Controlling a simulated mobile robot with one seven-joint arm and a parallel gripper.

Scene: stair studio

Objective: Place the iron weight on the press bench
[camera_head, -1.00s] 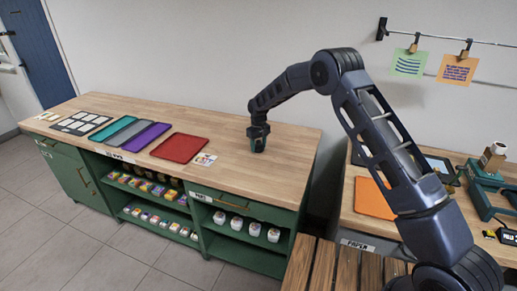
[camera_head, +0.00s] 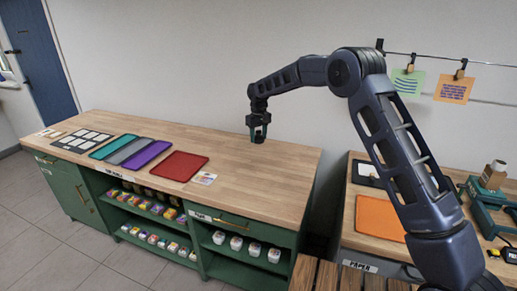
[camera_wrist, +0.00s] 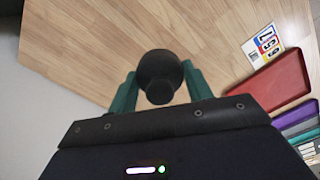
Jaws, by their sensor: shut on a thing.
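The iron weight is a dark, round piece with a knob (camera_wrist: 160,78). In the wrist view it sits between the two green fingers of my gripper (camera_wrist: 158,88), which is shut on it. In the head view my gripper (camera_head: 259,134) hangs over the right part of the long green counter, apart from its top, and the weight is hard to make out there. The press bench seems to be the wooden-topped bench (camera_head: 351,222) at the right, with a teal metal press (camera_head: 482,205) on it. My gripper is left of that bench.
The counter top (camera_head: 245,175) holds a red tray (camera_head: 180,166), purple, grey and teal trays, and a small colour card (camera_head: 204,178). An orange sheet (camera_head: 380,217) and a framed dark item (camera_head: 366,171) lie on the right bench. A slatted wooden surface (camera_head: 345,280) is in front.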

